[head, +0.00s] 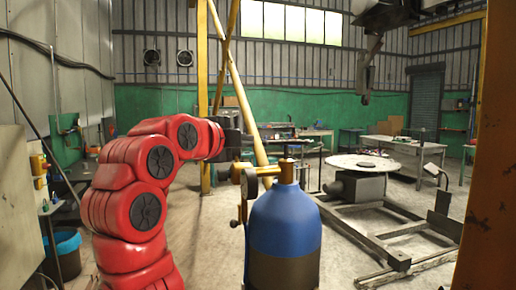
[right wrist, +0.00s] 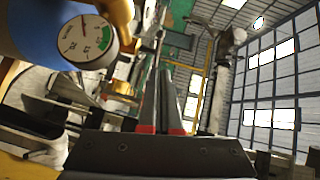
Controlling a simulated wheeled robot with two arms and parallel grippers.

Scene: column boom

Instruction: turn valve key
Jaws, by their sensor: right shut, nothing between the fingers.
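A blue gas cylinder (head: 284,225) with a dark lower band stands upright in the head view's lower middle. A brass valve fitting (head: 286,170) tops it, with a round gauge (head: 249,184) on its left. Which brass part is the valve key I cannot tell. My right gripper (head: 236,142), dark on the red arm, is above and left of the fitting, apart from it. The right wrist view shows the gauge (right wrist: 85,42), a brass part (right wrist: 122,90) and the cylinder's blue side (right wrist: 40,28) left of my shut, empty fingers (right wrist: 165,105). My left gripper is out of view.
A yellow post (head: 204,100) and slanted yellow braces stand behind the gripper. A round-topped turntable (head: 362,164) on a steel floor frame (head: 390,250) is to the right. A blue bin (head: 66,253) stands at lower left. Open concrete floor shows around the cylinder.

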